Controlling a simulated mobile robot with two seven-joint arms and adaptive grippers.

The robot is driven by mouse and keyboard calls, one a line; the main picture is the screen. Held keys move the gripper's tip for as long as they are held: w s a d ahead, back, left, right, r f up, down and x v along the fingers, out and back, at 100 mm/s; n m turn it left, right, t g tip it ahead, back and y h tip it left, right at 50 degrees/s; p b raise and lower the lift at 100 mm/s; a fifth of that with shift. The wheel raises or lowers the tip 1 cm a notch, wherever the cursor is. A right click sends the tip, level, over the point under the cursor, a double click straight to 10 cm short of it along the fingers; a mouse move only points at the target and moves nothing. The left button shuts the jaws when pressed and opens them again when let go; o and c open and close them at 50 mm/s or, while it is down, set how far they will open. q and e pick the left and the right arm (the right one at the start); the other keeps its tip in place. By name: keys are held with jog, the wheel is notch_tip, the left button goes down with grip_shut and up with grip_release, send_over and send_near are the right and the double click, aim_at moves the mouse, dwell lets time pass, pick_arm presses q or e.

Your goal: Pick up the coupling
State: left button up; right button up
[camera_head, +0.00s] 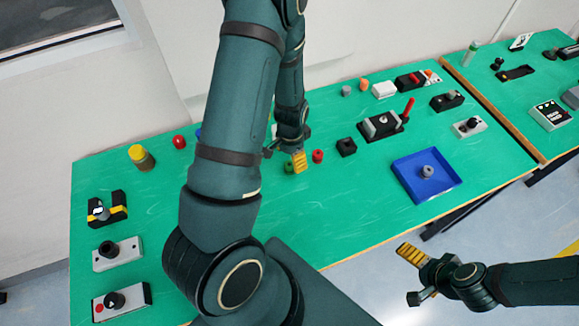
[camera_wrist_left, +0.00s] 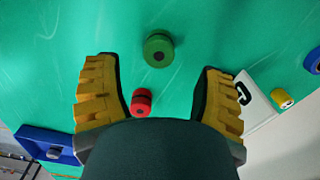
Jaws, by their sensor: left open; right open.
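Which part is the coupling is not certain. A green spool-shaped part (camera_wrist_left: 158,50) and a red one (camera_wrist_left: 141,102) show between the fingers in the left wrist view. In the head view the green part (camera_head: 289,168) and red part (camera_head: 317,156) stand on the green table beside my left gripper. A grey round part (camera_head: 428,171) sits in the blue tray (camera_head: 405,184). My left gripper (camera_wrist_left: 160,67) is open and empty, its yellow fingers spread above the table. My right gripper (camera_head: 412,275) is open and empty, beyond the table's front edge above the floor.
Switch boxes line the table's left end, including a white one (camera_head: 118,254). My left arm hides the table's middle. The front right corner is mostly bare.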

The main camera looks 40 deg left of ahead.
aim_at(290, 164)
pick_arm(q)
jog(key=shift+s+f, duration=0.2)
jog(key=shift+f, duration=1.75)
grip_shut()
